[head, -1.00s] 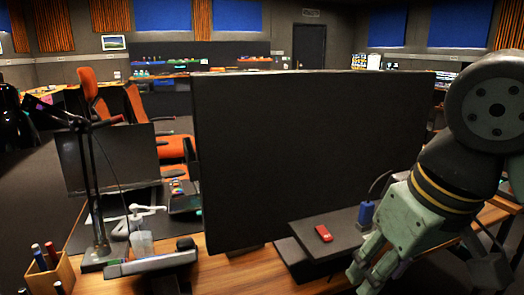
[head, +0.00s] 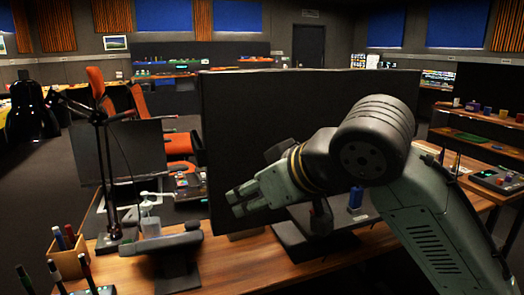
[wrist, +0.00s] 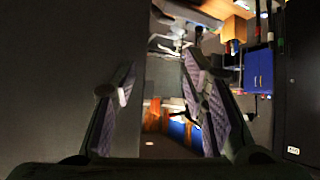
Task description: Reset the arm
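My gripper (head: 234,201) is raised in front of the large black monitor (head: 235,110) and points left in the head view. Its fingers stand apart in the wrist view (wrist: 160,82), with nothing between them. My arm reaches in from the lower right, with its elbow bent high. It hides the lower right part of the monitor and some of the desk behind it.
The wooden desk (head: 232,272) carries a pen holder (head: 68,262), a black lamp (head: 107,190) and a smaller monitor (head: 118,152) at left. A blue item (head: 355,197) stands behind my arm. A control console (head: 495,180) sits at right. Orange chairs (head: 178,146) stand behind.

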